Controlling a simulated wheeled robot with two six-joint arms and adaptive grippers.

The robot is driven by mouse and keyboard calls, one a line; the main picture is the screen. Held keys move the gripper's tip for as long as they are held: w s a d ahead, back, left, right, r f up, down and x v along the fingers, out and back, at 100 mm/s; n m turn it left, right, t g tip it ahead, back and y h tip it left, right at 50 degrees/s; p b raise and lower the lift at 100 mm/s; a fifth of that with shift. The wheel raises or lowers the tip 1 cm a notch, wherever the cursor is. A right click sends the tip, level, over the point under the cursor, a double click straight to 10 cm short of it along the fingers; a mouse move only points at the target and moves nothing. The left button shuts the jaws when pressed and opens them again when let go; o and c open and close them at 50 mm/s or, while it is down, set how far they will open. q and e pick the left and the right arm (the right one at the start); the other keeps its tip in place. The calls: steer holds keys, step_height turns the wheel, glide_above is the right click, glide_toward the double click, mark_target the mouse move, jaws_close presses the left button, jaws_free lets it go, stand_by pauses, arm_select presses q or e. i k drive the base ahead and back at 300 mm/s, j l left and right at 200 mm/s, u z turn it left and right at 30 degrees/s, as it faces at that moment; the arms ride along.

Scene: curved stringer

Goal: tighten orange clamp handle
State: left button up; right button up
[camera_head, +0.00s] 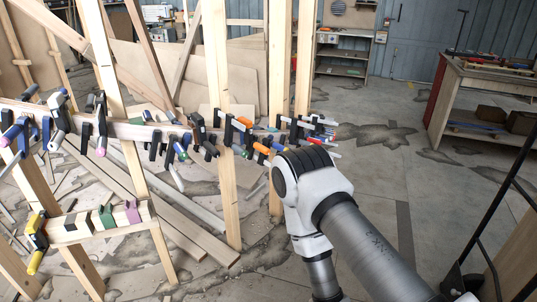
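A clamp with an orange handle (262,148) is among the crowded clamps on the curved wooden stringer (135,131), just left of my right arm's white joint. My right arm comes in from the lower right and bends at the joint, with a link running down to the bottom edge. Its gripper does not show. My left arm and gripper are not in view. I cannot tell how tight the orange handle is.
Upright wooden posts (217,110) stand close around the stringer. Several black clamps with blue, green and white handles crowd it. A lower wooden rail (90,226) holds small coloured clamps. Boards lie on the floor. A workbench (490,100) stands at right; the floor before it is fairly clear.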

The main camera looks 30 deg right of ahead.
mark_target(260, 147)
steer(key=i+l, duration=0.1)
steer(key=l, duration=0.3)
steer(key=i+l, duration=0.1)
steer(key=l, duration=0.35)
steer(key=l+z, duration=0.1)
steer(key=l, duration=0.3)
steer(key=i+l, duration=0.2)
steer(key=l, duration=0.25)
steer(key=i+l, duration=0.1)
steer(key=l, duration=0.3)
steer(key=z, duration=0.05)
